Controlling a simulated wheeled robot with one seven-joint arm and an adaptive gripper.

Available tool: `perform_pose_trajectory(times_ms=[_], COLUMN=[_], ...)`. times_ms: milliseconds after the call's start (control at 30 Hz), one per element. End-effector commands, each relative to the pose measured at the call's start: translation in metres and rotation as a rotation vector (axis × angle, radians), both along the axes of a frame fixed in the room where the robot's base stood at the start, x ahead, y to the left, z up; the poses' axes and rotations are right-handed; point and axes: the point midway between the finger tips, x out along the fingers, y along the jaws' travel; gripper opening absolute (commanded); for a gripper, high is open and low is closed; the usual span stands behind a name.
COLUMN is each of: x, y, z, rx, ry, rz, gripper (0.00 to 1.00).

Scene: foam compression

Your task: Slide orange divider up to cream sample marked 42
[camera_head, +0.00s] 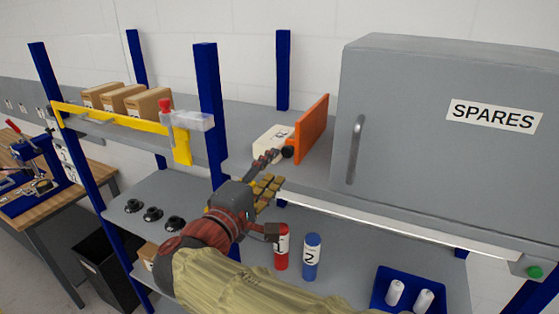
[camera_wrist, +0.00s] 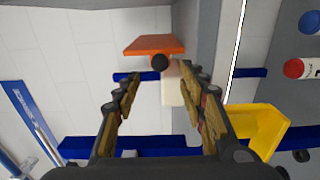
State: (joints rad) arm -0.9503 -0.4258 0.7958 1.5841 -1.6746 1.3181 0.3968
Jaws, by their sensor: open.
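The orange divider (camera_head: 313,129) stands upright on the grey upper shelf, with a round black knob (camera_head: 288,152) on its near side. In the wrist view the divider (camera_wrist: 152,44) and its knob (camera_wrist: 161,63) are beyond my fingertips. The cream sample (camera_head: 268,141) sits just left of the divider in the head view, partly hidden by my gripper; its mark cannot be read. It also shows in the wrist view (camera_wrist: 168,93). My gripper (camera_head: 277,167) is open and empty, in front of the sample and close to the knob; contact cannot be told.
A grey SPARES cabinet (camera_head: 440,130) stands right of the divider. A blue post (camera_head: 208,110) and a yellow bracket (camera_head: 183,148) are to the left. Red (camera_head: 282,250) and blue (camera_head: 311,262) cylinders stand on the lower shelf. Brown boxes (camera_head: 122,100) sit further left.

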Motion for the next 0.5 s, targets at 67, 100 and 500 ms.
perform_pose_trajectory(times_ms=[67,100,500], x=[-0.016,-0.023,-0.052], y=[0.008,0.01,0.02], z=[0.0,0.0,-0.001], rx=[-0.001,-0.001,-0.001], ry=[0.0,0.0,0.0], rz=[0.006,0.004,0.001], gripper=[0.42,0.42,0.42])
